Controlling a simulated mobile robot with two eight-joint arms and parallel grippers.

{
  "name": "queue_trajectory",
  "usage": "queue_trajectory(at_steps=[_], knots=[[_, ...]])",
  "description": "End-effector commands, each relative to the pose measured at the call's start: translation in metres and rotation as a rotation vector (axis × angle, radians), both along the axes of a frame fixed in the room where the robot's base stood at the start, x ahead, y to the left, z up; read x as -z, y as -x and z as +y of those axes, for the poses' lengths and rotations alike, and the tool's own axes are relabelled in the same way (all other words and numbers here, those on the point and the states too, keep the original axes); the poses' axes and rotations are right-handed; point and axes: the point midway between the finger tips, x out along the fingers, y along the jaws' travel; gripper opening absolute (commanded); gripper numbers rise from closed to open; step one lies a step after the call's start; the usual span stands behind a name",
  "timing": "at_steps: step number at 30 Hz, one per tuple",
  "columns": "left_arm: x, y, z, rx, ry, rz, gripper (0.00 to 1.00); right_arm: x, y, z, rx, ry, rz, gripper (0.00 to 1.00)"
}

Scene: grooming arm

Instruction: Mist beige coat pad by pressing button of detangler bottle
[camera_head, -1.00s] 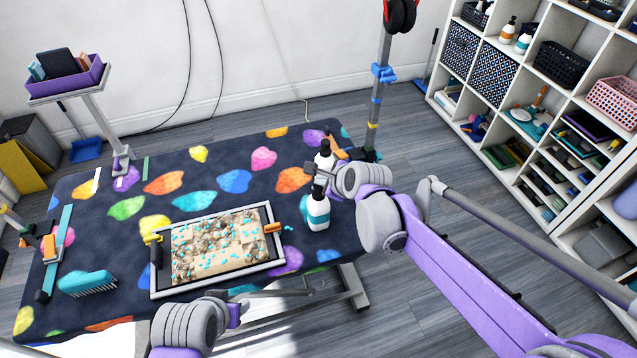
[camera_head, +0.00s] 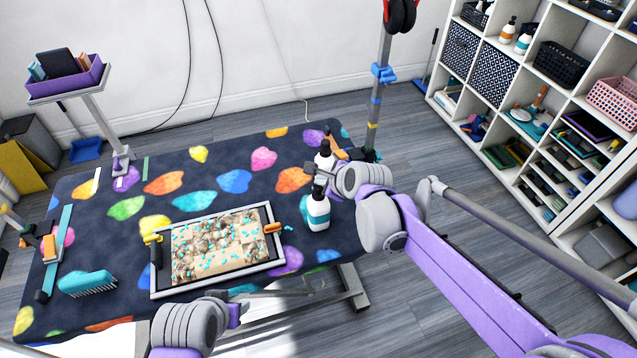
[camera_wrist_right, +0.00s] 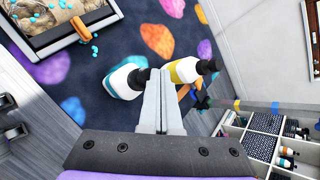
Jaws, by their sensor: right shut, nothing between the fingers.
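The beige coat pad (camera_head: 190,262) lies in a silver-framed tray on the table, with many small teal dots over it. A white bottle with a teal band and black top (camera_head: 318,212) stands upright right of the tray; it also shows in the right wrist view (camera_wrist_right: 122,82). A second white bottle with a yellow-orange band (camera_wrist_right: 184,70) stands behind it. I cannot read which is the detangler. My right gripper (camera_wrist_right: 163,78) is shut and empty, at the bottles' tops; contact with the button is unclear. My left gripper's purple body (camera_head: 235,315) is low in the head view; its fingers are unclear.
The tray has an orange clip (camera_head: 272,228) on its right rim. A teal brush (camera_head: 88,283) lies at the table's left front. A post (camera_head: 380,90) stands behind the bottles. Shelves (camera_head: 540,110) fill the right side. The table's back middle is clear.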

Motion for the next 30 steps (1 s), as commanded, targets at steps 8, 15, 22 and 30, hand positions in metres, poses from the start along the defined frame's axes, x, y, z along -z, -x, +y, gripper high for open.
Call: queue_trajectory(at_steps=[8, 15, 22, 30], knots=[[0.0, 0.0, 0.0, 0.0, 0.0, 0.0, 0.5, 0.0, 0.0, 0.0, 0.0, 0.0, 0.0, 0.0], [0.005, 0.001, 0.0, 0.0, 0.0, 0.002, 0.5, 0.007, 0.0, 0.0, -0.001, 0.0, 0.001, 0.0], [0.008, 0.002, 0.0, 0.0, 0.0, 0.003, 0.5, 0.01, 0.0, 0.0, 0.0, 0.0, 0.0, 0.0], [0.006, 0.001, 0.0, 0.0, 0.0, 0.003, 0.5, 0.008, 0.0, 0.0, 0.0, 0.001, 0.001, 0.0]])
